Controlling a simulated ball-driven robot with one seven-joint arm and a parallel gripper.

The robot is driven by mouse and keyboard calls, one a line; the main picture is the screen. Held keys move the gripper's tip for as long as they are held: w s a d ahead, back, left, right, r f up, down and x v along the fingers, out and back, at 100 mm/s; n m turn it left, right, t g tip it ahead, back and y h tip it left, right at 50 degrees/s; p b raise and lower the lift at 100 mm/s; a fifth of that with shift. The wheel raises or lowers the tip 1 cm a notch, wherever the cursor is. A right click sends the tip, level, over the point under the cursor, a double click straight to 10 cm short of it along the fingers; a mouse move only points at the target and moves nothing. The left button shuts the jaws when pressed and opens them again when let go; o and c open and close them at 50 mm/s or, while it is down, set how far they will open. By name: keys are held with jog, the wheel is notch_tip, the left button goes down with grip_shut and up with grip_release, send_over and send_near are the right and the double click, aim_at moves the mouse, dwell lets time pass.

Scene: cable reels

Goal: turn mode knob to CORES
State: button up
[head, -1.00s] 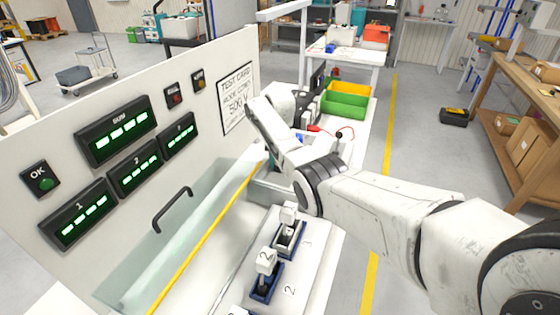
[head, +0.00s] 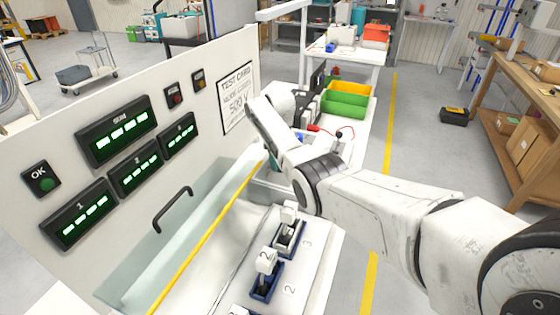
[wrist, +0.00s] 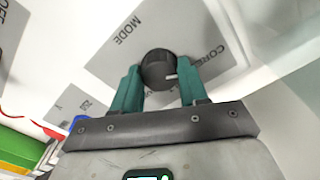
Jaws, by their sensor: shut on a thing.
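The mode knob (wrist: 157,70) is a round black knob with a white pointer line, in the wrist view's upper middle. Lettering under the knob is partly hidden. In the head view my arm hides the knob and the fingers.
A white panel with green displays (head: 117,132) and a test card (head: 236,97) stands left of my arm. Numbered levers (head: 266,262) are in front. Green and yellow bins (head: 345,104) and a red lead (head: 320,129) lie beyond my arm.

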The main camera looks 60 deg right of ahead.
dwell(0.5)
jog(key=o, duration=1)
jog(key=shift+o, duration=0.2)
notch_tip(320, 180, up, 11)
jog(key=b, duration=0.1)
jog(key=shift+b, duration=0.35)
jog(key=shift+f, duration=0.15)
